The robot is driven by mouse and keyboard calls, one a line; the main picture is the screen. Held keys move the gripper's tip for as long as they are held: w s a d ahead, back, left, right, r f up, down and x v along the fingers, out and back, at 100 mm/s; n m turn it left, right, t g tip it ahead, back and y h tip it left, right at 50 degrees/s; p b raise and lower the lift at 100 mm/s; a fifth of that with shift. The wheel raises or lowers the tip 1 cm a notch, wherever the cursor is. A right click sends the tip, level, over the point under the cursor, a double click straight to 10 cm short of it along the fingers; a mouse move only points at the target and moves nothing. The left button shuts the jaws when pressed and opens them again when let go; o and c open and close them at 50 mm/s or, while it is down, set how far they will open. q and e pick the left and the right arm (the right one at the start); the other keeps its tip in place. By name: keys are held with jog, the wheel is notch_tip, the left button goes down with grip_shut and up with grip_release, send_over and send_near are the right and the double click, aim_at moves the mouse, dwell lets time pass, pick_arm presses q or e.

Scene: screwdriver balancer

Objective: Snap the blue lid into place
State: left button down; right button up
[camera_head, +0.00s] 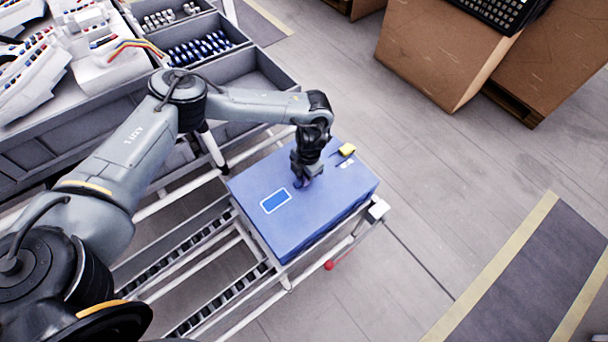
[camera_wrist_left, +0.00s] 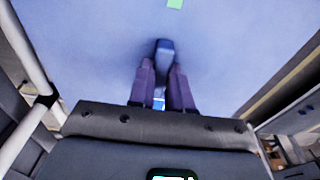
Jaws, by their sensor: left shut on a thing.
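The blue lid (camera_head: 335,190) covers the top of a blue box (camera_head: 295,245) on the roller rack. My left gripper (camera_head: 302,182) points down at the middle of the lid. In the left wrist view, its fingers (camera_wrist_left: 162,88) are closed around a small blue handle (camera_wrist_left: 164,52) against the lid surface. Whether the lid sits fully down all around cannot be told. My right gripper is not in view.
Grey bins (camera_head: 205,48) with several blue-handled screwdrivers stand at the upper left. The roller rack (camera_head: 215,300) runs under the box, with a red knob (camera_head: 329,265) at its front. Cardboard boxes (camera_head: 440,60) stand at the upper right. The floor right of the box is clear.

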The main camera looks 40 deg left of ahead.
pick_arm(q)
jog(key=c, duration=1)
grip_release()
jog(key=shift+w, duration=0.1)
jog(key=shift+o, duration=0.2)
notch_tip(320, 180, up, 11)
jog(key=w+p, duration=0.1)
jog(key=p, duration=0.1)
jog(key=shift+w, duration=0.15)
jog(key=shift+d+f, duration=0.1)
jog(key=shift+f, duration=0.05)
